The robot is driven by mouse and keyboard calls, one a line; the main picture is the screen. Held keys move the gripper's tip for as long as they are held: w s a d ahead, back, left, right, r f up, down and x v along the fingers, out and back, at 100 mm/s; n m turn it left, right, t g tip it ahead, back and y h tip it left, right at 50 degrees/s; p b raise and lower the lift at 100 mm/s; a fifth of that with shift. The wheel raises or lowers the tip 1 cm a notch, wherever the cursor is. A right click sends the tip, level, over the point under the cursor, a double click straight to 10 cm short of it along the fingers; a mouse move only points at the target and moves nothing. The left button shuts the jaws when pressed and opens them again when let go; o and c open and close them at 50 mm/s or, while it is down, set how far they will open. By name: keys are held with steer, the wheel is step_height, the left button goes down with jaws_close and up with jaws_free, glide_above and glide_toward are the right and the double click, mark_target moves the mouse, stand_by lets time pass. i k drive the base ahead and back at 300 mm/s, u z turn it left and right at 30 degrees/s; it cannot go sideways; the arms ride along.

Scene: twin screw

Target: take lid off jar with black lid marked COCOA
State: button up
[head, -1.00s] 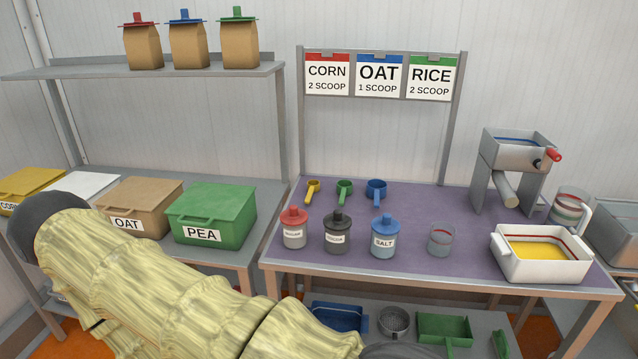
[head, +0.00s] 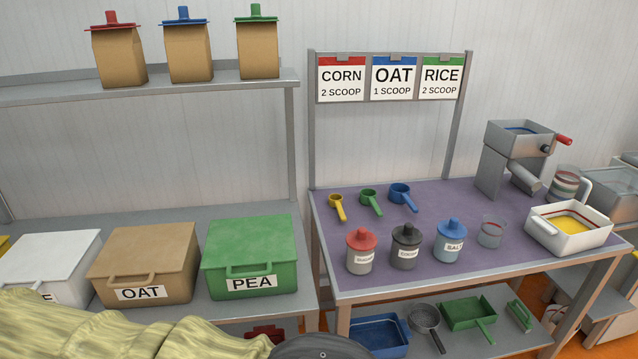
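The jar with the black lid (head: 406,247) stands upright on the purple table top (head: 500,225), with its lid on. Its small white label is too blurred to read for certain. It stands between a red-lidded jar (head: 361,251) on its left and a blue-lidded jar marked SALT (head: 450,241) on its right. My arm, in a pale yellow sleeve, crosses the lower left of the head view. My gripper is outside the picture, so its fingers are hidden.
A clear measuring cup (head: 491,233) stands right of the SALT jar. Yellow (head: 337,207), green (head: 371,202) and blue (head: 402,196) scoops lie behind the jars. A white tub (head: 566,229) is at the table's right. A green PEA box (head: 250,256) stands on the left bench.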

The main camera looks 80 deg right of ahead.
mark_target(407, 234)
steer(key=i, duration=0.35)
steer(key=z, duration=2.4)
